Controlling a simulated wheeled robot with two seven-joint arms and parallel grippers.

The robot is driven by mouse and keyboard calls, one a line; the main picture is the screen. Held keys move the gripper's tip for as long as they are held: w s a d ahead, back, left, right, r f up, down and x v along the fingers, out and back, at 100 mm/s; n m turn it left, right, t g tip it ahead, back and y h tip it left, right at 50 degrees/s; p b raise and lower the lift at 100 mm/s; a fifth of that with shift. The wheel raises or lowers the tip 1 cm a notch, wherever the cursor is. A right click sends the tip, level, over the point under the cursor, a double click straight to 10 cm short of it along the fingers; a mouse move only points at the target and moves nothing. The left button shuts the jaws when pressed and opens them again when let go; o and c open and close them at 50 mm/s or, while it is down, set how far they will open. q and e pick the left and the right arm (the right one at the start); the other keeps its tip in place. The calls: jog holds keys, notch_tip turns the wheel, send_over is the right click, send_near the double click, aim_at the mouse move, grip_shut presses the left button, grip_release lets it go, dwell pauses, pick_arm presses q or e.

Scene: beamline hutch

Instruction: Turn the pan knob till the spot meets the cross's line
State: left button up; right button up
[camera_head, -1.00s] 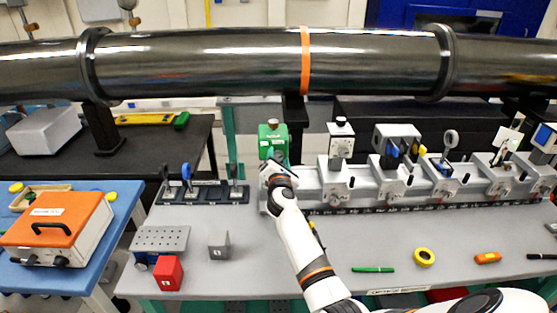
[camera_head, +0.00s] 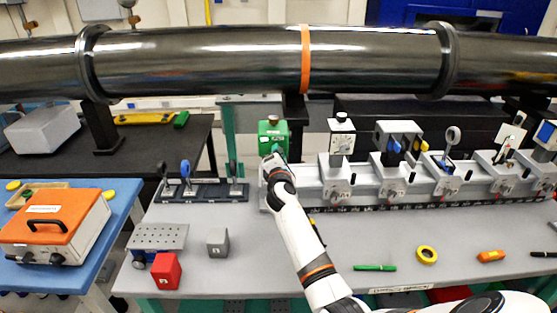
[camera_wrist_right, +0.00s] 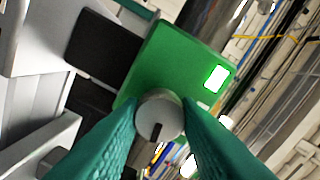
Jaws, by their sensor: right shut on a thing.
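A green box (camera_head: 274,138) stands at the left end of the grey rail and also fills the middle of the right wrist view (camera_wrist_right: 170,68). A round grey knob (camera_wrist_right: 158,112) with a dark mark sits on its face; I take it as the pan knob. My right gripper (camera_head: 277,157) is at the front of the green box. In the right wrist view its teal fingers (camera_wrist_right: 160,122) are shut on the knob, one on each side. A small white card (camera_head: 512,134) stands at the far right; I cannot make out a spot or cross. My left gripper is out of view.
Several mounts stand along the rail (camera_head: 440,205) to the right of the green box. A dark rack (camera_head: 205,192) is to its left. A red block (camera_head: 166,271), a grey block (camera_head: 217,242) and a yellow tape roll (camera_head: 427,255) lie on the table. A large dark pipe (camera_head: 380,62) runs across behind.

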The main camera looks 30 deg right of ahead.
jog(key=o, duration=1)
jog(key=shift+c, duration=0.2)
jog(key=b+v, duration=0.1)
jog(key=v, duration=1.1)
jog(key=shift+s, duration=0.1)
